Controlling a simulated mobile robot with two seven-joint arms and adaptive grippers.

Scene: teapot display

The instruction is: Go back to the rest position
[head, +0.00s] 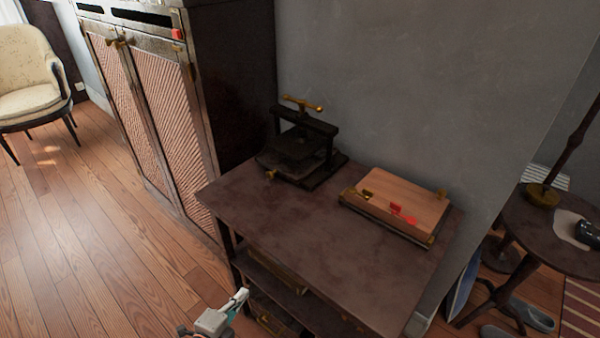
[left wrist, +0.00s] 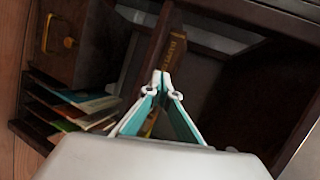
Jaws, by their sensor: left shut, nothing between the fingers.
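My left gripper (head: 238,300) shows at the bottom of the head view, in front of the dark table's left front side. It is shut and empty. In the left wrist view its fingertips (left wrist: 161,76) meet, with the table's lower shelves behind them. The dark table (head: 300,238) stands against the grey wall. My right gripper is not in view.
A black press with a brass handle (head: 302,104) and a wooden box (head: 400,200) with a red part stand on the table. Books and papers (left wrist: 85,100) lie in a lower compartment. A tall cabinet (head: 170,110) stands at left. Open wooden floor (head: 90,230) lies left.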

